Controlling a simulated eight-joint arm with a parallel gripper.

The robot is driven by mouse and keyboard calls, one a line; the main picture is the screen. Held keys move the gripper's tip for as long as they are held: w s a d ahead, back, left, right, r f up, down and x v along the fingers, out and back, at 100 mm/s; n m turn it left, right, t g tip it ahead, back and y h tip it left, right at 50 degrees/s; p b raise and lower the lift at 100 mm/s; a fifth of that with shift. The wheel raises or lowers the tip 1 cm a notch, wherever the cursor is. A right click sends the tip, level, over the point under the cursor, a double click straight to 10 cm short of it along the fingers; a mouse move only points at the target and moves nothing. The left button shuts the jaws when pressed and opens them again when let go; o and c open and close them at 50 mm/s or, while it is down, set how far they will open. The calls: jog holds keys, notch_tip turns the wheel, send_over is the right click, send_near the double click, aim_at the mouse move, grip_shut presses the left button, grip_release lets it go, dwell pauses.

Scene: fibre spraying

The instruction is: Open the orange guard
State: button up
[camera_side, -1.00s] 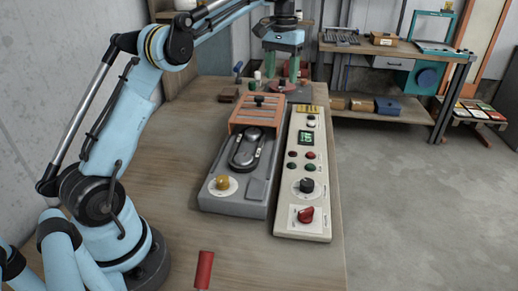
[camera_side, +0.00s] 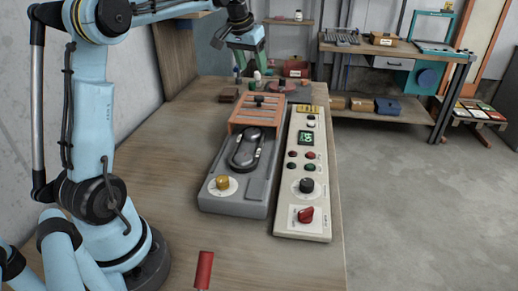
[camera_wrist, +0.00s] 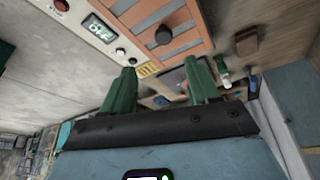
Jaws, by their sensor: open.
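The orange slatted guard (camera_side: 240,113) is at the far end of the grey machine (camera_side: 233,205), with a black knob (camera_side: 259,100) on it. The oval black part (camera_side: 246,150) in front of it is exposed. In the wrist view the guard (camera_wrist: 188,36) and its dark knob (camera_wrist: 163,35) are at the top, beyond the fingertips. My gripper (camera_side: 247,72), with green fingers, is beyond and above the guard, tilted. In the wrist view its fingers (camera_wrist: 160,66) are apart with nothing held between them, and the knob is not between them.
A cream control panel (camera_side: 291,210) with buttons and a red knob stands right of the machine. A brown block (camera_side: 228,95) and small bottles lie beyond the guard. A red handle (camera_side: 204,270) is at the front. The table's left part (camera_side: 175,180) is clear.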

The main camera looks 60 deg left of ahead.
aim_at(259, 97)
jog(key=x, duration=1.2)
jog(key=shift+a, duration=0.3)
grip_shut()
